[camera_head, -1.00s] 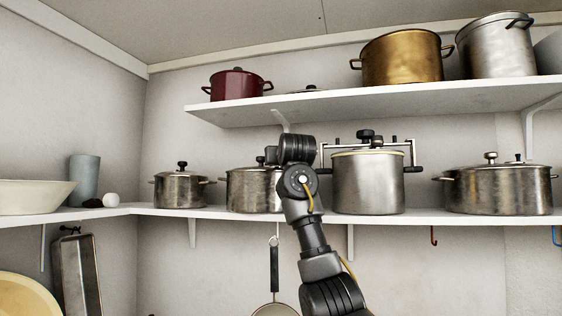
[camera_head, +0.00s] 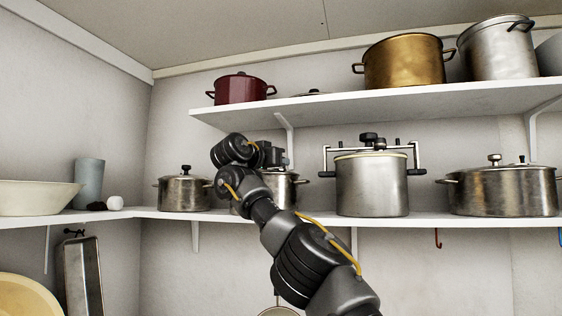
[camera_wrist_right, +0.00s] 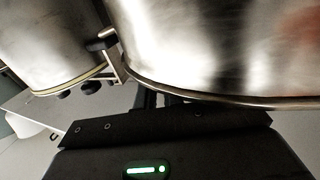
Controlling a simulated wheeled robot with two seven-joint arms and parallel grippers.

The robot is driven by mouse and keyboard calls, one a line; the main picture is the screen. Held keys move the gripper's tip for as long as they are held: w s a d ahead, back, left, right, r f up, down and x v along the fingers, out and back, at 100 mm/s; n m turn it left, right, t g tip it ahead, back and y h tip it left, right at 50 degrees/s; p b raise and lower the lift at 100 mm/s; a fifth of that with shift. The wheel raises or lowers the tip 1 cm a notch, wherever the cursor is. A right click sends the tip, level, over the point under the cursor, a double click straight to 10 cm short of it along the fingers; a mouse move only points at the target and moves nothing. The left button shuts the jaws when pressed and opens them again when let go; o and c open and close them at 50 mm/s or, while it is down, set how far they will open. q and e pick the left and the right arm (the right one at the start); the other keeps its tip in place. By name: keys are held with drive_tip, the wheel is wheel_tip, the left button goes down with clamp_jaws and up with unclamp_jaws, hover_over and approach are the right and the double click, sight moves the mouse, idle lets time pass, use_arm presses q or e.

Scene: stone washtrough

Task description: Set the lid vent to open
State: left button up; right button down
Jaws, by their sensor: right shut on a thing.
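A steel pot (camera_head: 284,194) stands on the lower shelf, partly hidden by my right arm. My right gripper (camera_head: 282,157) is at the top of this pot, at lid height. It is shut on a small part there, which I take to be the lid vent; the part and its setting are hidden. In the right wrist view, the fingers (camera_wrist_right: 164,99) are close to the rim of a large steel pot (camera_wrist_right: 210,45), seen upside down. My left gripper is not in view.
A clamped pressure pot (camera_head: 372,185) stands close to the right, a smaller pot (camera_head: 182,192) to the left, and a wide pot (camera_head: 500,190) farther right. The upper shelf (camera_head: 400,97), with a red pot (camera_head: 240,89) and a brass pot (camera_head: 403,62), overhangs my gripper.

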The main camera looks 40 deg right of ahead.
drive_tip(key=shift+a+m+g+p, duration=0.1)
drive_tip(key=shift+m+g+p, duration=0.35)
drive_tip(key=shift+g, duration=0.35)
drive_tip(key=shift+a+m+g, duration=0.15)
drive_tip(key=shift+m+g, duration=0.2)
drive_tip(key=shift+g, duration=0.05)
drive_tip(key=c, duration=1.5)
unclamp_jaws()
